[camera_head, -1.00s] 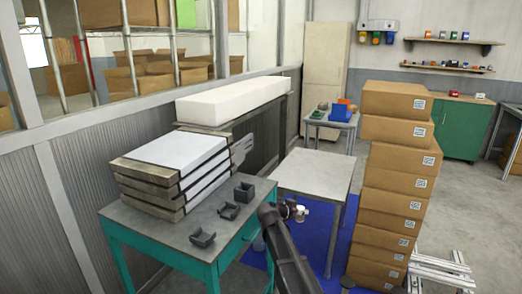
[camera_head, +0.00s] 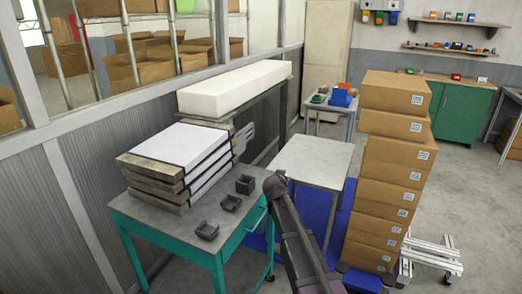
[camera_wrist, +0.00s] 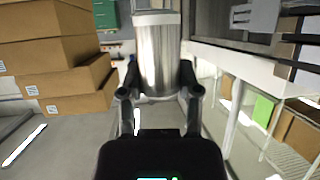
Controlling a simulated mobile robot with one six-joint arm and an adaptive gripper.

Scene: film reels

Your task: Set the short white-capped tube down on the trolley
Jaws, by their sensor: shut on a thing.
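My gripper (camera_wrist: 158,78) is shut on the tube (camera_wrist: 160,52), a short silvery cylinder with a white cap (camera_wrist: 157,17). The capped end points to the top of the wrist view, away from the gripper. In the head view my arm hides the gripper and tube. The teal trolley (camera_head: 160,228), with a grey top and a caster below, stands at the front left. My arm's far end shows just right of its right edge. Three dark holders sit on its top: an open block (camera_head: 245,184) and two cradles (camera_head: 230,202) (camera_head: 207,230).
A stack of white-topped slabs (camera_head: 180,160) fills the trolley's back left. A bare grey table (camera_head: 312,160) stands behind my arm. Tall stacked cartons (camera_head: 385,200) stand at the right, with a low white wheeled frame (camera_head: 430,252) beside them.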

